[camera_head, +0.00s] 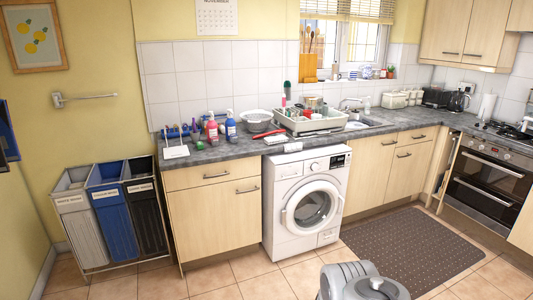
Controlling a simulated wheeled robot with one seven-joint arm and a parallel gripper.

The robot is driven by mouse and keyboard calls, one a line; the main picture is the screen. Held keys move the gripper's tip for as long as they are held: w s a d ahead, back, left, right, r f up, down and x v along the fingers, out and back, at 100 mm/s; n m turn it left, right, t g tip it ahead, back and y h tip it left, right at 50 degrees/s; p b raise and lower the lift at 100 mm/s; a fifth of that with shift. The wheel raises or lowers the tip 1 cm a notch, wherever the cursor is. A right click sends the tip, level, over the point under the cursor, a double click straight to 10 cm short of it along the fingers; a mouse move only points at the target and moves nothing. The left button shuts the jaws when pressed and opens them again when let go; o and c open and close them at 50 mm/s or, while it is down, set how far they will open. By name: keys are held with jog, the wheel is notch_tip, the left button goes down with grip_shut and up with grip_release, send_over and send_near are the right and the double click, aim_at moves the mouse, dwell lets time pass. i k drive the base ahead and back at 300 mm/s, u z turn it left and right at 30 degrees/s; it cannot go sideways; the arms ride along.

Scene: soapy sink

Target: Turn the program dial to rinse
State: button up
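A white washing machine (277,215) stands under the counter in the head view, between wooden cabinets. Its round door (314,207) looks shut. A small round program dial (315,166) sits on the upper front panel, left of a dark display (338,161). The dial's marks and setting are too small to read. A grey part of my own arm shows at the bottom edge, in front of the machine and lower right of it. My gripper is not in view.
A dark mat (414,245) lies on the tiled floor right of the machine. Sorting bins (112,215) stand at the left. The counter (233,152) holds bottles, a bowl and a dish rack (312,124).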

aim_at(315, 167)
jog(key=z, duration=0.2)
jog(key=i, duration=0.85)
jog(key=z, duration=0.95)
jog(key=i, duration=1.65)
jog(key=u, duration=2.75)
